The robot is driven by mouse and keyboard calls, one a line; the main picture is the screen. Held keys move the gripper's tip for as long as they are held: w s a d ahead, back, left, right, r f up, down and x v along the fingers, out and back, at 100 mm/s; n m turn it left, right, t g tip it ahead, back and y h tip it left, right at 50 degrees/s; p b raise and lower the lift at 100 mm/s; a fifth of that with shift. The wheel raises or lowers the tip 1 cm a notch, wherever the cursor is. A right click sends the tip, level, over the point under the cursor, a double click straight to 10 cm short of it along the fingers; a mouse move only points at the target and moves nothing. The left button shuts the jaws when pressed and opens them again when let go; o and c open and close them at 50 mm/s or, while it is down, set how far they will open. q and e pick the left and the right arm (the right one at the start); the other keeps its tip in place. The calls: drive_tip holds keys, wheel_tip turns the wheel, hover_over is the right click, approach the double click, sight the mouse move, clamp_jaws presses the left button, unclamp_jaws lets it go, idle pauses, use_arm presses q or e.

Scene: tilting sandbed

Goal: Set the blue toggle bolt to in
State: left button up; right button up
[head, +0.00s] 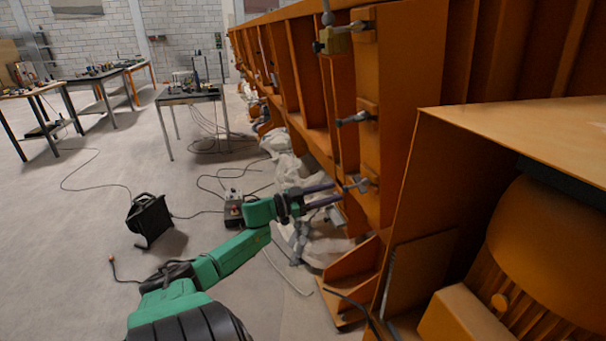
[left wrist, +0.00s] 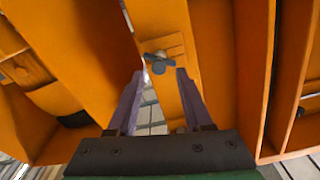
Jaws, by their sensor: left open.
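Several toggle bolts sit on the upright orange frame in the head view: an upper one (head: 336,40) by a yellowish block, a middle one with a grey-blue handle (head: 353,118), and a lower greyish one (head: 357,184). I cannot tell for sure which is the blue one. My left gripper (head: 336,192) is open and empty, its purple-grey fingers pointing at the lower bolt. In the left wrist view, a grey-blue bolt (left wrist: 158,62) on an orange plate lies just beyond and between the open fingertips (left wrist: 160,73), seemingly apart from them. My right gripper is not in view.
The orange sandbed frame (head: 400,90) fills the right side. A large orange housing (head: 520,125) stands close at right. A grey control box (head: 233,208), cables and a black floor unit (head: 149,218) lie on the floor. Workbenches (head: 190,95) stand at the back left.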

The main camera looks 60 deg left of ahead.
use_arm(q)
drive_tip(key=v, duration=1)
drive_tip(key=shift+s, duration=0.3)
drive_tip(key=shift+a+f, duration=0.1)
drive_tip(key=shift+f, duration=0.05)
